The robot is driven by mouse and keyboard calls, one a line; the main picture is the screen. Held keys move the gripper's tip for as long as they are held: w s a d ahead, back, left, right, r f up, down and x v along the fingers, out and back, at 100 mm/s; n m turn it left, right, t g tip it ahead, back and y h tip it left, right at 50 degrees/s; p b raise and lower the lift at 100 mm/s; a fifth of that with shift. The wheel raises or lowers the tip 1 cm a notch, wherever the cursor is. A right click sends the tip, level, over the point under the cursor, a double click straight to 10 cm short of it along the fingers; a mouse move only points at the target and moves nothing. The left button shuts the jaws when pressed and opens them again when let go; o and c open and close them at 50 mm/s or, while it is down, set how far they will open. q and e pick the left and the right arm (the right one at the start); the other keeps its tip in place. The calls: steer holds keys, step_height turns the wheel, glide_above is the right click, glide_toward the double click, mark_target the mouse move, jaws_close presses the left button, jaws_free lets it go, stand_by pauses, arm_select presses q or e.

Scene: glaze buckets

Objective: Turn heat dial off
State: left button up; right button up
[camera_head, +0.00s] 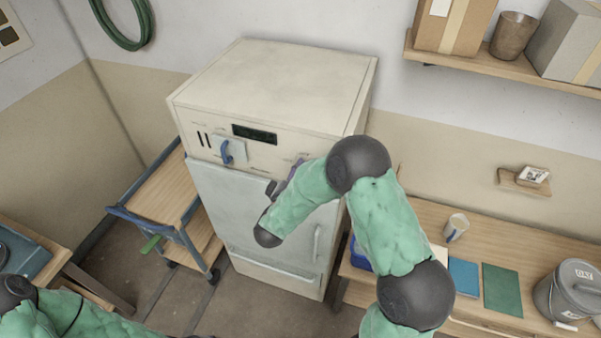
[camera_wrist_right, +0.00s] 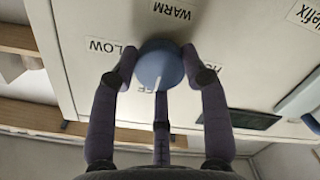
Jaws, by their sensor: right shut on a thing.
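The heat dial (camera_wrist_right: 158,64) is a round blue knob with a white pointer line, set on the cream front panel (camera_wrist_right: 80,20) in the right wrist view. Its pointer runs down the picture towards a partly hidden label ending in FF. LOW (camera_wrist_right: 103,46) and WARM (camera_wrist_right: 172,10) labels sit around it. My right gripper (camera_wrist_right: 158,68) has its dark purple fingers closed around the dial, with a third finger below it. In the head view my right gripper (camera_head: 294,172) is at the right of the cabinet's (camera_head: 270,85) panel and the dial is hidden. My left gripper is out of view.
A blue lever handle (camera_head: 226,151) and a dark display (camera_head: 255,133) are on the same panel. A wooden cart (camera_head: 160,190) stands left of the cabinet. At right, a workbench (camera_head: 500,240) holds a mug (camera_head: 456,227) and a grey bucket (camera_head: 568,290). A shelf (camera_head: 480,62) hangs above.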

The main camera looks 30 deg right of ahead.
steer(key=o, duration=1.2)
steer(key=shift+w+r, duration=0.15)
steer(key=shift+r, duration=0.1)
steer(key=shift+c, duration=0.2)
steer(key=shift+f, duration=0.15)
steer(key=v, duration=1.2)
